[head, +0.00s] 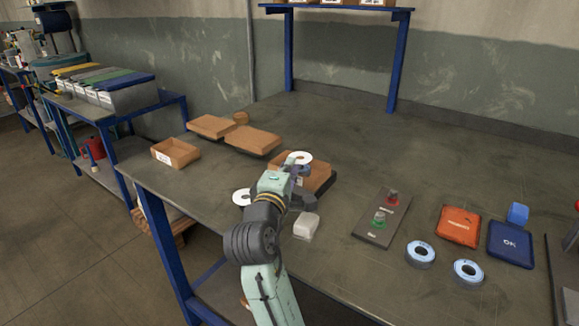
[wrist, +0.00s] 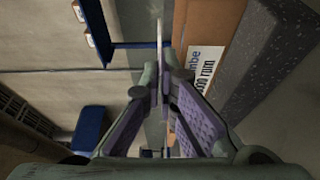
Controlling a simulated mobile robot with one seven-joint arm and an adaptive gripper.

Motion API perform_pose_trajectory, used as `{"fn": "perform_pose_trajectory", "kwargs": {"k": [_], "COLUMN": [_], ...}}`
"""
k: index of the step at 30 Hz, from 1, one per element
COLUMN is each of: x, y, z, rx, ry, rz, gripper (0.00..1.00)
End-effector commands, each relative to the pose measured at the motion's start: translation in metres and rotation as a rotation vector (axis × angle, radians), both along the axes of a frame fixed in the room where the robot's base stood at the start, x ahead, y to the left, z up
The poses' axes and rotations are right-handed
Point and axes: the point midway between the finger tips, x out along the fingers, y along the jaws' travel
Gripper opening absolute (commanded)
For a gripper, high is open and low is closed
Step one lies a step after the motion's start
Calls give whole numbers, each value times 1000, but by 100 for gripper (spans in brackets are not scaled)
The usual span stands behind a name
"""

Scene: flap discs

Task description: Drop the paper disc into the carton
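My gripper (head: 296,167) is above the near side of an open brown carton (head: 318,178), toward the middle-left of the bench. Its fingers (wrist: 160,85) close on a thin disc (wrist: 160,45), seen edge-on in the wrist view. In the head view this is a white disc (head: 302,157) with a centre hole, held over the carton and apart from the bench. The carton's labelled brown side (wrist: 205,65) fills the upper right of the wrist view. A blue-grey round thing (head: 305,170) shows just below the disc; whether it is inside the carton is unclear.
Another white disc (head: 241,197) lies left of my arm. A white block (head: 306,226), a button panel (head: 382,218), blue-rimmed rings (head: 420,254) and orange (head: 459,226) and blue (head: 510,245) packs are right. The back right is clear.

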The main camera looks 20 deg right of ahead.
Motion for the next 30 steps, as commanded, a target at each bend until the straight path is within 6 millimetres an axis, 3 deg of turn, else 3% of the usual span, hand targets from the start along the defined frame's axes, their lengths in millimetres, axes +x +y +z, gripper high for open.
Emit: {"fn": "perform_pose_trajectory", "kwargs": {"k": [12, 23, 30], "x": [1, 1, 1], "y": [0, 0, 0], "z": [-3, -2, 26], "rx": [5, 7, 6], "ry": [8, 12, 9], "rz": [0, 0, 1], "gripper": [28, 28, 28]}}
